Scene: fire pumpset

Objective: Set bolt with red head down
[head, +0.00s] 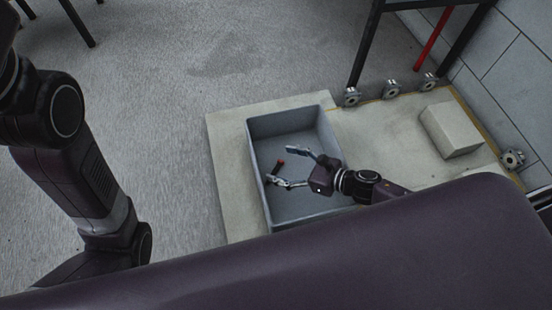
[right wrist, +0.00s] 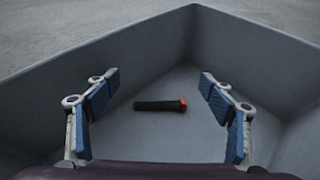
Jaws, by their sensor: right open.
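The bolt with the red head (head: 279,165) lies on its side on the floor of a grey bin (head: 257,124). In the right wrist view the bolt (right wrist: 158,105) has a black shank pointing left and its red head at the right end. My right gripper (head: 280,166) reaches into the bin from the right. Its blue-padded fingers (right wrist: 159,80) are spread wide and empty, with the bolt showing between them, touching neither. How high the fingers are above the bolt is hard to tell. My left arm shows at the left, but its gripper is out of view.
The bin walls (right wrist: 90,68) stand around the fingers, with a corner ahead. The bin rests on a pale slab (head: 228,170). A concrete block (head: 451,130) and several metal flanged fittings (head: 391,90) stand to the right. The floor (head: 165,110) at left is clear.

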